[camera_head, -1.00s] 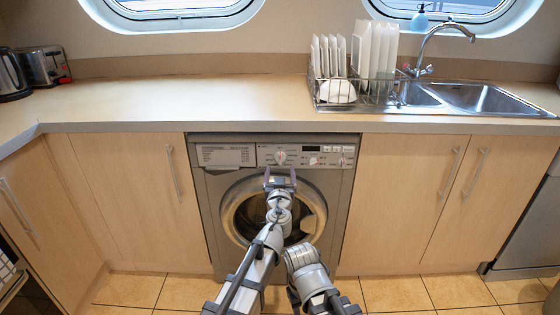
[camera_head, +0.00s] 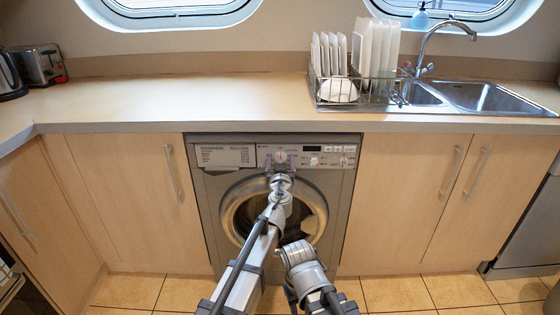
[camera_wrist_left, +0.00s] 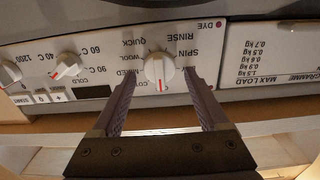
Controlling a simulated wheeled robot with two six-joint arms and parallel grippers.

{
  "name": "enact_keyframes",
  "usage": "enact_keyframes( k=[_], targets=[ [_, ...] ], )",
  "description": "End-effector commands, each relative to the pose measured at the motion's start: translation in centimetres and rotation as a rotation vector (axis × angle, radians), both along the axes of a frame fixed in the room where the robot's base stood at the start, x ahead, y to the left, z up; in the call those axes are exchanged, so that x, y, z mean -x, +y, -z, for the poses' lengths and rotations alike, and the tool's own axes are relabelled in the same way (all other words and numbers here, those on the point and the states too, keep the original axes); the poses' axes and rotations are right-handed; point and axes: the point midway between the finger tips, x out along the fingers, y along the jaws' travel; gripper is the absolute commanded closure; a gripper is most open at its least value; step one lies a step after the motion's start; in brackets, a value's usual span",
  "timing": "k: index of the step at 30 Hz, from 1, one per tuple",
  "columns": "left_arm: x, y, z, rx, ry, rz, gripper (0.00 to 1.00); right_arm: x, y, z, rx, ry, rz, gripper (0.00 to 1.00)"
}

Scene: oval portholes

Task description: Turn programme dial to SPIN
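The washing machine (camera_head: 222,180) has a round white programme dial (camera_head: 280,157) on its upper panel. In the left wrist view, which is upside down, the dial (camera_wrist_left: 159,69) has a raised ridge and a red mark at its lower end, beside a partly hidden label starting "CO". The SPIN label (camera_wrist_left: 196,53) is at the dial's upper right there. My left gripper (camera_head: 280,163) is open, with one finger on each side of the dial and visible gaps between; I see no contact. Part of my right arm shows, but not its gripper.
Two smaller knobs (camera_wrist_left: 67,65) and a row of buttons sit along the same panel. The programme drawer (camera_head: 225,156) is left of the dial. The worktop (camera_head: 180,105) overhangs just above; a dish rack (camera_head: 350,95) stands on it.

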Motion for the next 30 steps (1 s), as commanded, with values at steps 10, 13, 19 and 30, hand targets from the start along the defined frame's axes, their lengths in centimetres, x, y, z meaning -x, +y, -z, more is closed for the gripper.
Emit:
enact_keyframes(
  k=[10, 13, 19, 30],
  targets=[
    [0.01, 0.02, 0.0, 0.0, 0.0, 0.0, 0.63, 0.0, 0.0, 0.0, 0.0, 0.0, 0.0, 0.5],
    [0.01, 0.02, 0.0, 0.0, 0.0, 0.0, 0.75, 0.0, 0.0, 0.0, 0.0, 0.0, 0.0, 0.5],
    [0.01, 0.02, 0.0, 0.0, 0.0, 0.0, 0.97, 0.0, 0.0, 0.0, 0.0, 0.0, 0.0, 0.5],
    [0.01, -0.03, 0.01, -0.049, 0.0, 0.0, 1.0, 0.0, 0.0, 0.01, 0.0, 0.0, 0.0, 0.5]
  ],
)
